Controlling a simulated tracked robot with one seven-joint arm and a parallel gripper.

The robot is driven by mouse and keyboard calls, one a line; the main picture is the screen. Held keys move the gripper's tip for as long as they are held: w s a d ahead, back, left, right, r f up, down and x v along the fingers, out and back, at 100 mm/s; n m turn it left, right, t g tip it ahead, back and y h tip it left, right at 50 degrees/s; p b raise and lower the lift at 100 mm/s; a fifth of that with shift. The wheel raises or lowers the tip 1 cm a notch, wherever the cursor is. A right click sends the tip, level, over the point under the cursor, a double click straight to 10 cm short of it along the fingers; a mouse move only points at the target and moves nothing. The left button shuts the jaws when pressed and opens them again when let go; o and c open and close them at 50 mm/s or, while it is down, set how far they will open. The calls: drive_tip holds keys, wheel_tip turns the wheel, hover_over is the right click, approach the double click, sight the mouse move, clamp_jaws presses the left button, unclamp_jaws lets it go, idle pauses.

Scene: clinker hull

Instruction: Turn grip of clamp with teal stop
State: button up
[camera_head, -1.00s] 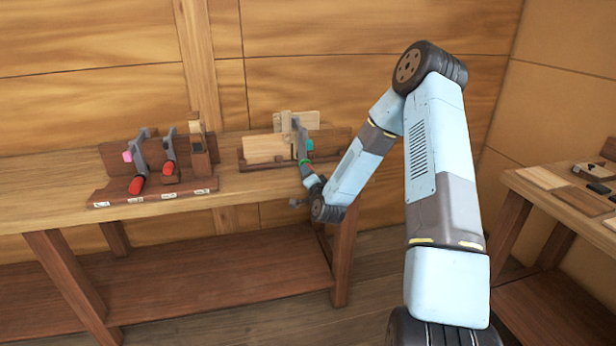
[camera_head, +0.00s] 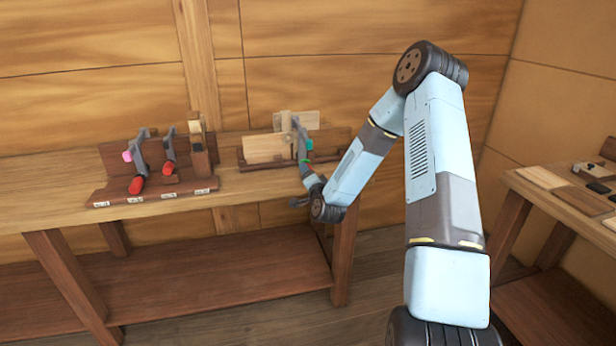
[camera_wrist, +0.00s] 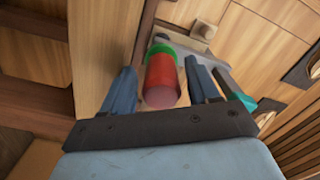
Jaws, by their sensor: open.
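The clamp with the teal stop (camera_head: 309,145) stands at the right of the bench, at wooden boards; its grey bar (camera_head: 300,135) is upright. In the wrist view its red grip (camera_wrist: 162,82) has a green collar (camera_wrist: 161,50) at the far end, and a teal part (camera_wrist: 267,106) shows at right. My gripper (camera_wrist: 159,68) is open, with one blue finger on each side of the red grip. I see gaps between fingers and grip. In the head view my gripper (camera_head: 307,173) hides most of the grip.
A wooden rack (camera_head: 150,197) at left holds two red-handled clamps, one with a pink stop (camera_head: 127,156), and a wooden tool (camera_head: 198,150). The bench (camera_head: 235,182) is clear between rack and boards (camera_head: 265,149). Another table (camera_head: 560,190) stands at right.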

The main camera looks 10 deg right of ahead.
drive_tip(key=s, duration=1.3)
drive_tip(key=shift+s+d+f, duration=0.2)
drive_tip(key=shift+s+d, duration=0.05)
drive_tip(key=shift+s, duration=0.1)
drive_tip(key=shift+r, duration=0.1)
drive_tip(key=s+r+n+g, duration=0.4)
drive_tip(key=r+n, duration=0.1)
drive_tip(key=r, duration=0.3)
drive_tip(key=s+r+n+g, duration=0.4)
drive_tip(key=r+n, duration=0.1)
drive_tip(key=r, duration=0.4)
drive_tip(key=s+r+n+g, duration=0.1)
drive_tip(key=s+r, duration=0.4)
drive_tip(key=s, duration=0.7)
drive_tip(key=s+r+g, duration=0.3)
drive_tip(key=s+r, duration=0.2)
drive_tip(key=s, duration=0.8)
drive_tip(key=shift+a+r+n+g+h, duration=0.15)
drive_tip(key=shift+r+n+g+h, duration=0.15)
drive_tip(key=shift+r+n, duration=0.1)
drive_tip(key=shift+s, duration=0.1)
